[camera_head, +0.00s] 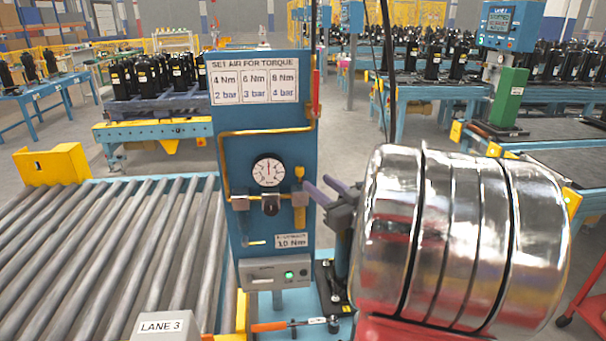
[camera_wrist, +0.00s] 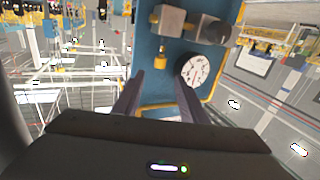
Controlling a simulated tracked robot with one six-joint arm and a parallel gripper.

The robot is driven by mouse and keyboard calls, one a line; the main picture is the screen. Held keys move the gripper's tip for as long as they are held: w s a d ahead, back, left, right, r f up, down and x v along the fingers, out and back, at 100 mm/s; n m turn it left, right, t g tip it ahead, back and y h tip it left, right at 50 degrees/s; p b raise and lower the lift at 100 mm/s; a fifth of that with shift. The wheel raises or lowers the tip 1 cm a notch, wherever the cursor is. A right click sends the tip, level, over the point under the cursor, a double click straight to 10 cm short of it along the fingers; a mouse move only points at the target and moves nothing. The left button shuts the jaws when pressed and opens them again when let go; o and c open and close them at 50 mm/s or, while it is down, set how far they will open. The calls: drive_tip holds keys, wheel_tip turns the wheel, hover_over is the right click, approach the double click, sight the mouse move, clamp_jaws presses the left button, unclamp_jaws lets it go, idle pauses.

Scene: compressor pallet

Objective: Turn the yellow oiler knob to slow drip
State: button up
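The small yellow oiler knob (camera_head: 299,172) sits on top of a grey block on the blue panel (camera_head: 240,170), right of the round gauge (camera_head: 268,170). A yellow cylinder (camera_head: 299,217) hangs below the block. My gripper (camera_head: 316,182) is just right of the knob in the head view, its two purple fingers apart and pointing at the panel. In the wrist view, the panel appears upside down. The knob (camera_wrist: 161,58) shows ahead of and between the open fingertips (camera_wrist: 159,76), with nothing between them. I cannot tell how far the tips are from it.
A black regulator knob (camera_head: 270,204) is left of the oiler, with yellow piping around it. A roller conveyor (camera_head: 90,250) lies left. A screwdriver-like tool (camera_head: 285,325) lies below the panel.

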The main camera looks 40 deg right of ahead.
sight(301, 171)
drive_tip(key=w, duration=0.2)
drive_tip(key=w+d, duration=0.1)
drive_tip(key=w, duration=0.5)
drive_tip(key=shift+w+d, duration=0.1)
drive_tip(key=shift+d, duration=0.15)
drive_tip(key=shift+c, duration=0.6)
drive_tip(key=shift+a, duration=0.1)
clamp_jaws()
